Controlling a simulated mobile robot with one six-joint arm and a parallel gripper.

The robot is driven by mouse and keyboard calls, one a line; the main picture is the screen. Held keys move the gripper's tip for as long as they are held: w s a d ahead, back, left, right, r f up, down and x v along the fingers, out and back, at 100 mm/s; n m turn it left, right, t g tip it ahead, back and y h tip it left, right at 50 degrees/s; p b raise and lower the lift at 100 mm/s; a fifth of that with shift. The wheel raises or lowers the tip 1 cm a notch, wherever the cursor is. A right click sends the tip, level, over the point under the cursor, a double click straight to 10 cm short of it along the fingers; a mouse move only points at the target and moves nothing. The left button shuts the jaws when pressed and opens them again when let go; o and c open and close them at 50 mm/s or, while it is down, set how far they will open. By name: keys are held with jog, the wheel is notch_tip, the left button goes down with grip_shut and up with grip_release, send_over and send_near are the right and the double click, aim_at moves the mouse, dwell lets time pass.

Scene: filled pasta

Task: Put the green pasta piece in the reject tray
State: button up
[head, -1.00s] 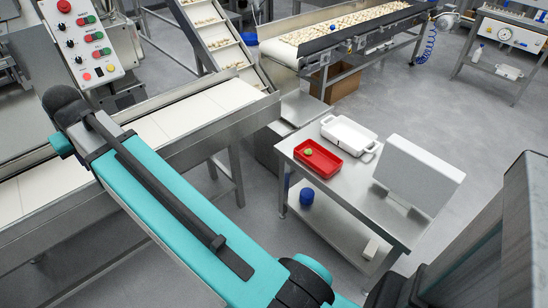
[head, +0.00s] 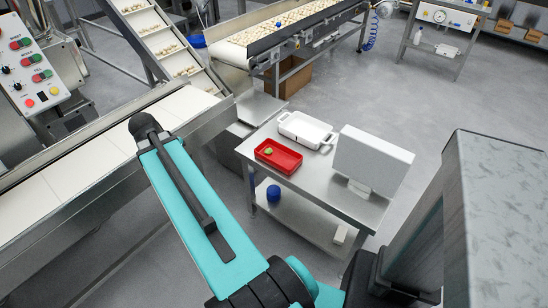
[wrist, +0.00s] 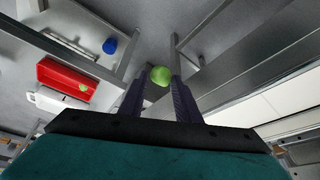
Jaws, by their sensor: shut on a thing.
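My gripper (wrist: 160,84) is shut on a round green pasta piece (wrist: 160,75), seen between the fingertips in the wrist view. The grey floor lies behind it. The red tray (head: 290,168) stands on a steel table in the head view, with another small green piece (head: 269,151) in it. The red tray also shows at the left of the wrist view (wrist: 62,70), off to the side of the gripper. In the head view my fingers and the held piece are hidden behind my arm.
A white tray (head: 318,129) and a grey-white box-like panel (head: 372,160) share the steel table (head: 310,190) with the red tray. A blue container (head: 273,194) is on its lower shelf. A white belt conveyor (head: 75,170) runs on the left.

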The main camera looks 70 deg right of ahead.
jog(key=s+d+f+m, duration=0.1)
jog(key=s+d+m, duration=0.1)
jog(key=s, duration=0.3)
jog(key=s+d+f+m+g+p, duration=0.1)
jog(key=s+d+f+m, duration=0.1)
jog(key=s+d, duration=0.2)
jog(key=s+d+f+m+g, duration=0.1)
jog(key=s+d+f+m, duration=0.1)
jog(key=s+d, duration=0.2)
jog(key=shift+s+f+p, duration=0.1)
jog(key=shift+s+p, duration=0.2)
jog(key=shift+s, duration=0.5)
grip_shut()
jog(key=s+d+f+m+g+p, duration=0.1)
jog(key=s+d+f+m, duration=0.1)
jog(key=s, duration=0.7)
jog(key=s+d+f+m+g+y, duration=0.1)
jog(key=s+d+f+m, duration=0.1)
jog(key=s+m, duration=0.3)
jog(key=s+f, duration=0.1)
jog(key=s, duration=0.3)
jog(key=shift+s+d+f+g+p, duration=0.15)
jog(key=shift+s+d+g+p, duration=0.05)
jog(key=shift+d+g+p, duration=0.15)
jog(key=shift+a, duration=0.1)
